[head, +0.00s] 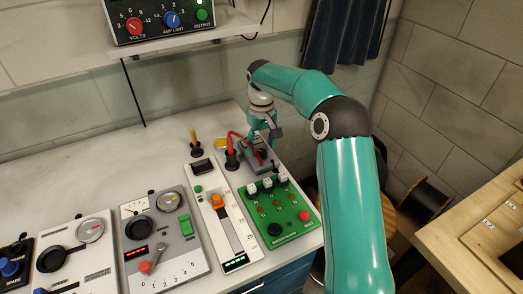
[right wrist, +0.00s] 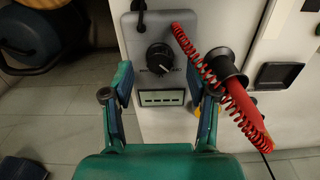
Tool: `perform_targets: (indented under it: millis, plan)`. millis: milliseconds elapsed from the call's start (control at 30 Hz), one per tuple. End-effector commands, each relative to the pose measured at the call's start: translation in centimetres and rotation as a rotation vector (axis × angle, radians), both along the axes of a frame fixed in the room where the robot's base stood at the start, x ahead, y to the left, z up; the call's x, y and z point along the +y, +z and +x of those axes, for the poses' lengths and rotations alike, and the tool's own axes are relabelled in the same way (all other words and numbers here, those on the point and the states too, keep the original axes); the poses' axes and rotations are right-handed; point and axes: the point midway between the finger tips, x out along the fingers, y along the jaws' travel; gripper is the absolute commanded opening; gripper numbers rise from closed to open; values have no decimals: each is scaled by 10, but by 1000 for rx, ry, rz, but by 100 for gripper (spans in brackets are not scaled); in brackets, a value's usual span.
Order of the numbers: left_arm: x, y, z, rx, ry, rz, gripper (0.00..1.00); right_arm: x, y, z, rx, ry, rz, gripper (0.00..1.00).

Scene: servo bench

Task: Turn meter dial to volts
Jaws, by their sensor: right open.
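The meter is a small grey box (head: 258,160) at the back right of the bench, partly hidden by my right gripper. In the right wrist view it has a black dial (right wrist: 160,58) with a light pointer mark and a pale display (right wrist: 162,97) beside it. The lettering by the dial is too small to read. My right gripper (head: 264,133) is over the meter. In the right wrist view the right gripper (right wrist: 168,80) is open, its fingers on either side of the dial and display, with nothing between them. I cannot tell the gap to the dial. My left gripper is not in view.
A red probe (right wrist: 250,110) with a coiled red cord (right wrist: 205,75) sits in a black holder close by the right finger. A green board (head: 280,209) and a slider panel (head: 223,220) stand in front. A power supply (head: 158,18) is on the shelf above.

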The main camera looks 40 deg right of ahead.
Motion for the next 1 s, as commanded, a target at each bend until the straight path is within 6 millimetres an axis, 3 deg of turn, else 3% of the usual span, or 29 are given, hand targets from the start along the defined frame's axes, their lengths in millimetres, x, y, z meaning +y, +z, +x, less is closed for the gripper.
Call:
perform_targets:
  millis: [200, 533, 867, 1000]
  plan:
    - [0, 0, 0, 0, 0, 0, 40, 0, -20, 0, 0, 0, 0, 58]
    - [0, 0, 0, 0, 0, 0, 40, 0, -22, 0, 0, -1, 0, 58]
    - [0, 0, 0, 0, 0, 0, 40, 0, -22, 0, 0, -1, 0, 3]
    - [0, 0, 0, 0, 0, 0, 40, 0, -22, 0, 0, -3, 1, 0]
